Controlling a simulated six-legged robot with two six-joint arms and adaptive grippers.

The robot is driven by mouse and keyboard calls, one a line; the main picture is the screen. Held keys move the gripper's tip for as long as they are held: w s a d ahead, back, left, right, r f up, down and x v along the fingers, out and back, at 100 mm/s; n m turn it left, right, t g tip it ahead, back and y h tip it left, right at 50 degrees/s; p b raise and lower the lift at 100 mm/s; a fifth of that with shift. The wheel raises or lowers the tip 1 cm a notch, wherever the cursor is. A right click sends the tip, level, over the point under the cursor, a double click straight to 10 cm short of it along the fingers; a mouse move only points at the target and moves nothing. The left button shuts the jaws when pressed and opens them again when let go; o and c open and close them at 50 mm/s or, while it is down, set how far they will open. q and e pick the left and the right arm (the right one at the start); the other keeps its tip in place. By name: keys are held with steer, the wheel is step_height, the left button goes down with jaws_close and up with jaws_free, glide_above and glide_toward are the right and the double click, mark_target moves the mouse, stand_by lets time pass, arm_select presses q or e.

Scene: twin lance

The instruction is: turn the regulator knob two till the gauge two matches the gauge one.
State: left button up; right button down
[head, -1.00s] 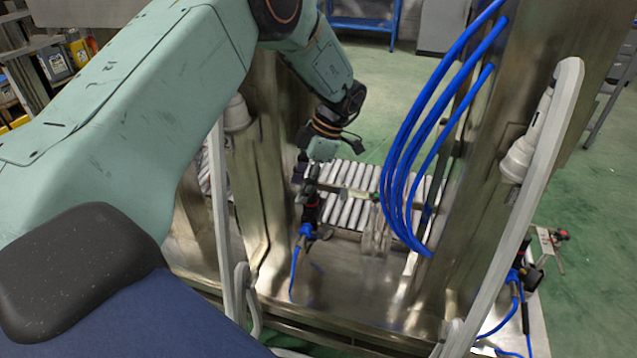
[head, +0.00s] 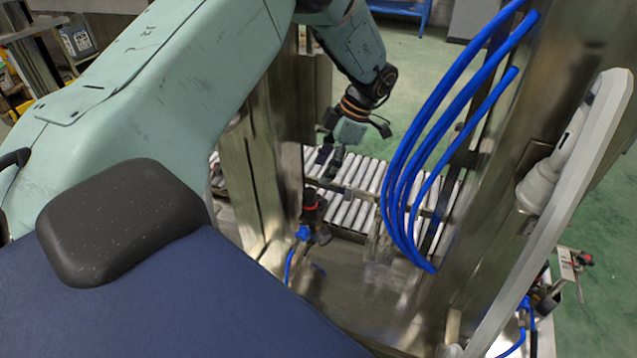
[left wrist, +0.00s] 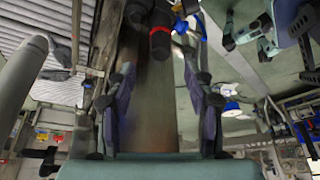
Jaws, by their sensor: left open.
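A regulator with a black knob and red ring (head: 311,206) stands upright on the steel base, with a blue fitting (head: 303,233) below it. In the left wrist view the same sort of black knob with a red ring (left wrist: 160,42) lies beyond the fingertips, near the top. My left gripper (head: 328,161) is open and empty, above and slightly right of the knob, apart from it. Its two dark fingers (left wrist: 163,100) spread in the left wrist view. A second regulator (head: 546,298) is partly hidden at the right. No gauge face is readable. My right gripper is not in view.
Steel posts (head: 500,170) stand on both sides of the gap. Blue hoses (head: 405,165) hang right of my gripper. A roller conveyor (head: 350,212) lies behind the regulator. A pale handle bar (head: 575,195) crosses the right side.

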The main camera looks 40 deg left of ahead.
mark_target(311, 191)
arm_select(q)
steer(key=b+x, duration=0.2)
steer(key=x, duration=0.4)
steer(key=shift+s+f, duration=0.1)
steer(key=shift+s, duration=0.1)
steer(key=shift+s+a+f, duration=0.25)
steer(key=shift+f, duration=0.35)
jaws_close()
